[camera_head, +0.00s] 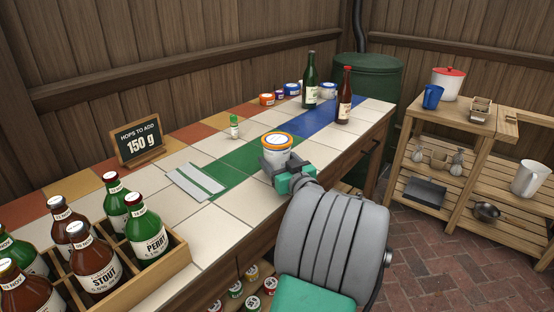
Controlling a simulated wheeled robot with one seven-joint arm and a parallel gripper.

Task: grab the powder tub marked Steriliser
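A white tub (276,148) with an orange-rimmed lid is at my gripper (281,166), over the tiled counter. The dark fingers overlap the tub's lower part. Whether they are closed on it, and whether the tub rests on the counter, cannot be seen. Several small tubs stand at the back of the counter: an orange one (267,99), a blue-and-white one (292,89) and a paler one (328,90). Their markings are unreadable.
A green bottle (310,82) and a brown bottle (344,96) stand at the far end. A small green-capped bottle (234,127), a striped cloth (195,183), a "150 g" sign (138,143) and a bottle crate (160,268) are left. White tiles lie clear between.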

